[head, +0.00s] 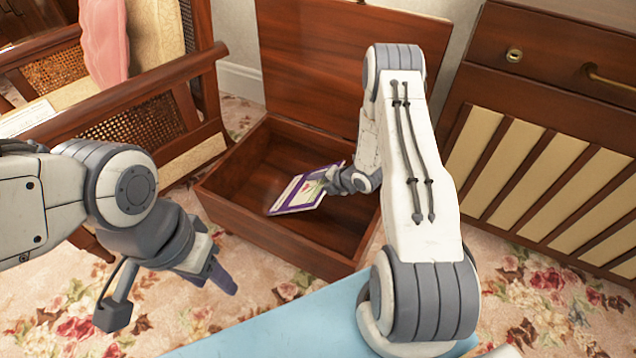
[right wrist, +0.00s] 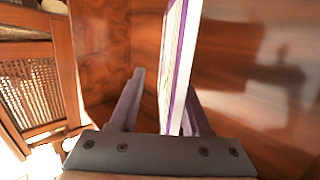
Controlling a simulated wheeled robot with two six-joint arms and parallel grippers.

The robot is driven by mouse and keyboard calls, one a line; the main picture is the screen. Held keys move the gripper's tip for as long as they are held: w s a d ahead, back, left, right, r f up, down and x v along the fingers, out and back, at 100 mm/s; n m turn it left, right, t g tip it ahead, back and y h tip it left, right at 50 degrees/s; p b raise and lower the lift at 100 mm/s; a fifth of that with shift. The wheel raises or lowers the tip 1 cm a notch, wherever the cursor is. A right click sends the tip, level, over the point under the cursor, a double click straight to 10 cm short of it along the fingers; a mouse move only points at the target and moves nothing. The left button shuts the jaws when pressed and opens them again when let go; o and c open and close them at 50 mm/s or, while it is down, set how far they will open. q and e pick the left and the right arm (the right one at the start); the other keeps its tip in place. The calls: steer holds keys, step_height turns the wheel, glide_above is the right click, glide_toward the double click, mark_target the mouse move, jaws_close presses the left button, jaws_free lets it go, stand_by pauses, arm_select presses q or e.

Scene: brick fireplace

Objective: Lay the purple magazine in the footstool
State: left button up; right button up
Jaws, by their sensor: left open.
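The purple magazine (head: 297,193), with a white and purple cover, is inside the open wooden footstool (head: 290,248), slanting above its floor. Whether its lower edge touches the footstool is unclear. My right gripper (head: 335,183) reaches into the footstool at the magazine's right end. In the right wrist view, the magazine (right wrist: 178,75) stands nearly edge-on between the spread fingers of this gripper (right wrist: 163,100), close to the right finger, with a gap to the left one. My left gripper (head: 215,275) is open and empty above the carpet, left of the footstool.
The footstool's raised lid (head: 320,60) stands behind it. A wooden cane-sided chair (head: 130,125) is at the left, and a cabinet with slatted panels (head: 560,150) at the right. A light blue surface (head: 290,325) lies in front. Floral carpet surrounds the footstool.

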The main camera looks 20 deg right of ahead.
steer(key=p+v, duration=0.4)
steer(key=v, duration=0.6)
steer(key=shift+r, duration=0.2)
stand_by(0.3)
